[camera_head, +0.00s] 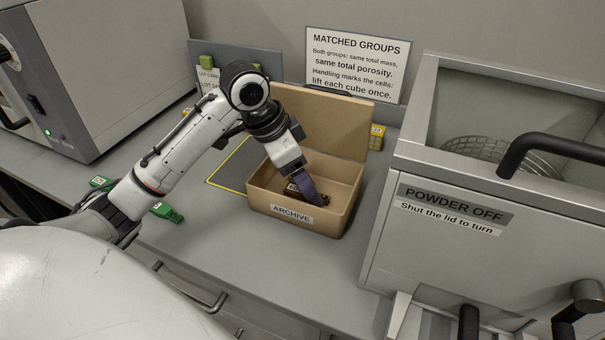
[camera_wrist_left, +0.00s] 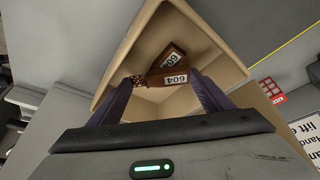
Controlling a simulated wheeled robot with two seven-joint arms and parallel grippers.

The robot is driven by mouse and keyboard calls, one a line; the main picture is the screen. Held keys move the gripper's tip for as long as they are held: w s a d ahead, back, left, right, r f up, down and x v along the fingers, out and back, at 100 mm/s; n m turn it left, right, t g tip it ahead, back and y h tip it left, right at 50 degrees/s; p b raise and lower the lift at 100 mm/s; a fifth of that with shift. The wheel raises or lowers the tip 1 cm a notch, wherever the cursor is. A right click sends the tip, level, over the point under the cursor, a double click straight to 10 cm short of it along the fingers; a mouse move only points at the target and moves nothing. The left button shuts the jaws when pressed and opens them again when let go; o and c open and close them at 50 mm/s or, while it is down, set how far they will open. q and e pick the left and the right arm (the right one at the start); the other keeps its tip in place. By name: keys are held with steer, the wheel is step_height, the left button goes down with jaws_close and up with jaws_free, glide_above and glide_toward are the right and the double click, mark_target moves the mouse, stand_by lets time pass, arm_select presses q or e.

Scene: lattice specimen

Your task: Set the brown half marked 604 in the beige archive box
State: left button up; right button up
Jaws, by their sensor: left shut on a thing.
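The beige archive box (camera_head: 262,199) stands open on the bench with its lid upright behind it, and its wall also shows in the left wrist view (camera_wrist_left: 120,62). My left gripper (camera_head: 312,200) reaches down inside the box. Its purple fingers (camera_wrist_left: 164,80) are shut on a brown half marked 604 (camera_wrist_left: 152,83), low in the box. Another brown piece with a 604 label (camera_wrist_left: 178,48) lies just beyond it. In the head view the brown pieces are partly hidden by a finger, and I cannot tell whether the held half touches the floor.
A grey machine with a "POWDER OFF" plate (camera_head: 456,204) and black handle stands close to the box's right. Green pieces (camera_head: 167,212) lie at the left, partly behind my arm. A yellow block (camera_head: 377,132) is behind the box. The bench in front is clear.

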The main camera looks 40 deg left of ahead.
arm_select(q)
steer(key=o, duration=1)
steer(key=shift+r, duration=0.15)
steer(key=p+v, duration=0.1)
steer(key=v, duration=1.1)
steer(key=shift+r, duration=0.4)
